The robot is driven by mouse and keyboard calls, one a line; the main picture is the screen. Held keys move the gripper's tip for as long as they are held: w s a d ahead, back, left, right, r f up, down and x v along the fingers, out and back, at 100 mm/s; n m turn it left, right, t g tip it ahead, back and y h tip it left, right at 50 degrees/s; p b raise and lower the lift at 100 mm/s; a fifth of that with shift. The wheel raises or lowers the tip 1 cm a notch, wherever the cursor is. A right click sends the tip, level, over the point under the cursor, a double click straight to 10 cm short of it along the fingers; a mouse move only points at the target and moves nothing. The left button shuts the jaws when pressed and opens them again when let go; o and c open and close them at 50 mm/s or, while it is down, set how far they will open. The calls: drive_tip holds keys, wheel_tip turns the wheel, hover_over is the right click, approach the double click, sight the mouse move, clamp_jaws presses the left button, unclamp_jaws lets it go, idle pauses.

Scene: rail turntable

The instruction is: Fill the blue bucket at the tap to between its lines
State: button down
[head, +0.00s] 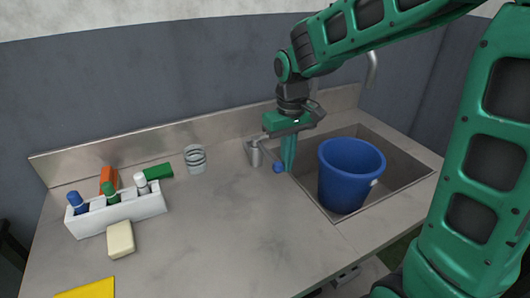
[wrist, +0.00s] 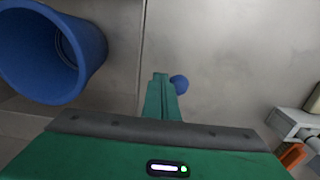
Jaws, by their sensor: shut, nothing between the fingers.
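The blue bucket (head: 345,185) stands upright in the sink (head: 405,178), toward its left side. Its inner wall shows, but I cannot make out any lines or water level. It also shows at the upper left of the wrist view (wrist: 88,42). The tap's curved metal spout (head: 372,68) rises behind the sink, partly hidden by my arm. A metal post (head: 255,155) with a lever ending in a blue knob (head: 278,168) stands left of the sink. My gripper (head: 289,168) is shut and empty, pointing down beside the blue knob (wrist: 180,84). I cannot tell whether they touch.
A white caddy (head: 118,210) with several bottles stands at the left of the counter. A sponge (head: 120,240), a yellow cloth (head: 85,289), a green item (head: 158,171) and a glass (head: 195,160) lie or stand around it. The middle of the counter is clear.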

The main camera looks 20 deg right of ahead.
drive_tip(key=shift+s+a, duration=0.2)
drive_tip(key=shift+a, duration=0.85)
drive_tip(key=shift+d, duration=0.4)
drive_tip(key=shift+a+r, duration=0.1)
drive_tip(key=shift+r, duration=2.65)
drive_tip(key=s+a, duration=0.2)
drive_tip(key=a, duration=0.6)
drive_tip(key=shift+w+a+f, duration=0.1)
drive_tip(key=shift+f, duration=1.3)
drive_tip(key=shift+w+a+f, duration=0.1)
drive_tip(key=shift+f, duration=1.3)
